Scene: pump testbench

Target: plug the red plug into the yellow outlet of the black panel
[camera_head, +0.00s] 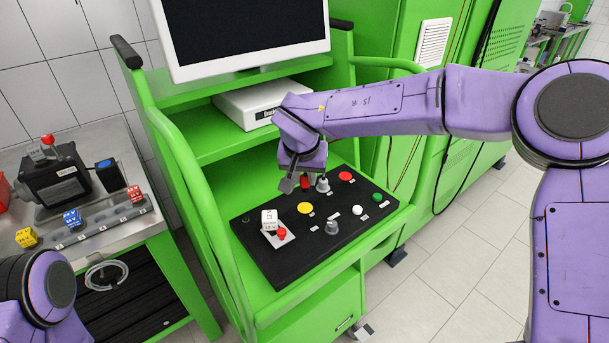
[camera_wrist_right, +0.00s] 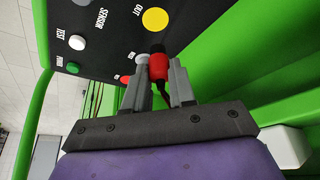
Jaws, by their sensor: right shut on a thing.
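The black panel (camera_head: 262,250) lies on the green bench. Its round yellow outlet (camera_head: 305,208) faces up and is uncovered; it also shows in the right wrist view (camera_wrist_right: 155,19). My right gripper (camera_head: 296,184) is over the panel's far edge, behind the outlet. In the right wrist view, it (camera_wrist_right: 160,72) is shut on the red plug (camera_wrist_right: 158,68), whose dark end points toward the panel and whose dark cable trails between the fingers. The plug (camera_head: 305,182) is apart from the yellow outlet. My left arm shows at lower left, but its gripper is out of view.
The panel also carries a red button (camera_head: 345,176), a white button (camera_head: 357,210), a green button (camera_head: 378,197), a grey knob (camera_head: 331,227) and a small red switch (camera_head: 282,234). A monitor (camera_head: 245,30) overhangs behind.

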